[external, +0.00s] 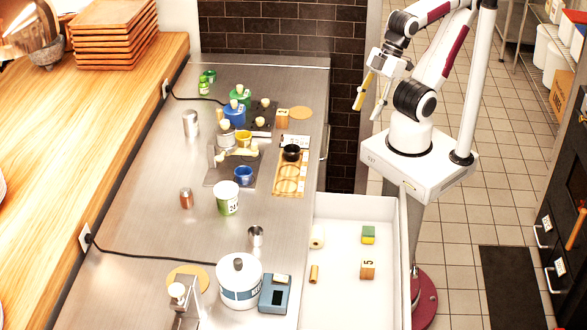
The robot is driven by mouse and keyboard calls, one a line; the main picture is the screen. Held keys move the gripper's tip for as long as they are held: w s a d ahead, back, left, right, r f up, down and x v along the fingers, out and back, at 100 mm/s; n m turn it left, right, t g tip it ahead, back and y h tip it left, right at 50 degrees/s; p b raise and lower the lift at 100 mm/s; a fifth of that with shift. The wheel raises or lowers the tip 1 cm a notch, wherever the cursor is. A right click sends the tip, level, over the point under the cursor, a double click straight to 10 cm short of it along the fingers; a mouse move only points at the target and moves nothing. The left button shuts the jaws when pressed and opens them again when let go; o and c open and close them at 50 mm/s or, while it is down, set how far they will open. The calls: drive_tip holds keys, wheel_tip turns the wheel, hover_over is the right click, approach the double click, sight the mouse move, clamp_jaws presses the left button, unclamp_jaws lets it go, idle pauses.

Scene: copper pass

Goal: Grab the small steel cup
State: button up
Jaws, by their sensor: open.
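A small steel cup (256,236) stands on the steel counter (150,215), close to its right edge and behind the white pot. A taller steel tumbler (190,123) stands farther back on the left side of the counter. My gripper (367,112) hangs in the air at the upper right, beyond the counter's right edge. Its fingers are apart with nothing between them. It is well away from the small steel cup and touches nothing.
A white lidded pot (239,285) and a blue-grey device (274,294) stand in front of the small cup. A numbered white-green tub (227,198) and a copper cup (187,198) stand behind it. An open white drawer (340,290) with several small items lies right.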

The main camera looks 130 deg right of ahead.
drive_tip(key=shift+o, duration=0.9)
drive_tip(key=w+a+f+t, duration=0.2)
drive_tip(key=w+f, duration=0.2)
drive_tip(key=w, duration=0.8)
drive_tip(key=w+a+f+t, duration=0.2)
drive_tip(key=w+f, duration=0.3)
drive_tip(key=w, duration=0.8)
drive_tip(key=w+a+f+t, duration=0.2)
drive_tip(key=w+f, duration=0.3)
drive_tip(key=w, duration=0.7)
drive_tip(key=shift+w+a+f+t, duration=0.1)
drive_tip(key=shift+w+t, duration=0.15)
drive_tip(key=shift+t, duration=0.15)
drive_tip(key=shift+w+f, duration=0.5)
drive_tip(key=shift+f, duration=0.1)
